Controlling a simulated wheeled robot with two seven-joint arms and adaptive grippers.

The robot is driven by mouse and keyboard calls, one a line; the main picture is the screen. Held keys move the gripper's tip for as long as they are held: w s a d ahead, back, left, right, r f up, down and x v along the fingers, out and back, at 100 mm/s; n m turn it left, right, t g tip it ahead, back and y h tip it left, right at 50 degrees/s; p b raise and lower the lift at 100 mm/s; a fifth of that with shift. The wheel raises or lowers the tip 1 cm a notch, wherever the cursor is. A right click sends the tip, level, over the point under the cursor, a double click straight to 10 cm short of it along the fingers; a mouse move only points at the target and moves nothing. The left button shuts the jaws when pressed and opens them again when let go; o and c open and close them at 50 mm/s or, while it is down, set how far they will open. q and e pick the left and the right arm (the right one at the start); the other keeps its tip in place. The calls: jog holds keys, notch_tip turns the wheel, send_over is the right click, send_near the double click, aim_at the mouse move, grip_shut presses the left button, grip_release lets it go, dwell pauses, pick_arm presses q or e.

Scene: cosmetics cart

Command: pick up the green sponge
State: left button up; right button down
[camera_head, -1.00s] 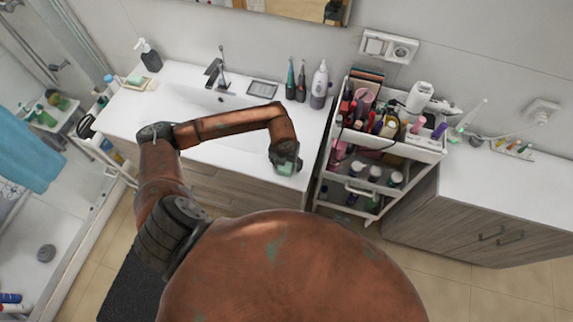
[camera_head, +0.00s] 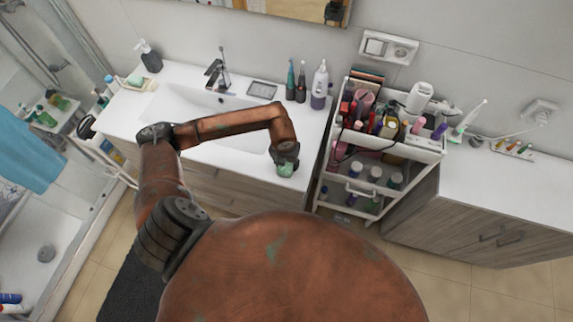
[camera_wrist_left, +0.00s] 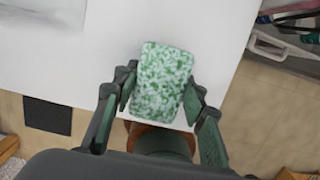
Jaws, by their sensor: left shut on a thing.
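The green sponge (camera_wrist_left: 160,84) is a mottled green and white block in the left wrist view. It also shows as a small pale green patch (camera_head: 286,170) in the head view, near the front right corner of the white sink counter. My left gripper (camera_wrist_left: 162,98) is shut on the sponge, with one finger on each side of it. The same gripper (camera_head: 286,160) points down over the counter's front edge in the head view. I cannot tell how far the sponge is from the counter surface. My right gripper is not in view.
The white sink counter (camera_head: 310,130) holds a soap dispenser (camera_head: 149,57), a faucet (camera_head: 217,72) and several bottles at the back right. A white cart (camera_head: 425,150) full of cosmetics stands close to the right. Another counter (camera_head: 490,175) lies farther right.

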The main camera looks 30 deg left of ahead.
pick_arm(q)
jog(key=shift+s, duration=0.1)
jog(key=shift+r+p, duration=0.35)
jog(key=shift+p, duration=0.05)
notch_tip(320, 180, up, 3)
jog(key=shift+f+b, duration=0.1)
jog(key=shift+b, duration=0.7)
jog(key=s+d+r+b, duration=0.2)
jog(key=s+d+r, duration=0.1)
jog(key=s+r, duration=0.7)
jog(key=s, duration=0.3)
jog(key=shift+s+d, duration=0.15)
jog(key=shift+s, duration=0.1)
jog(key=o, duration=0.7)
jog(key=shift+c, duration=0.2)
jog(key=c, duration=0.4)
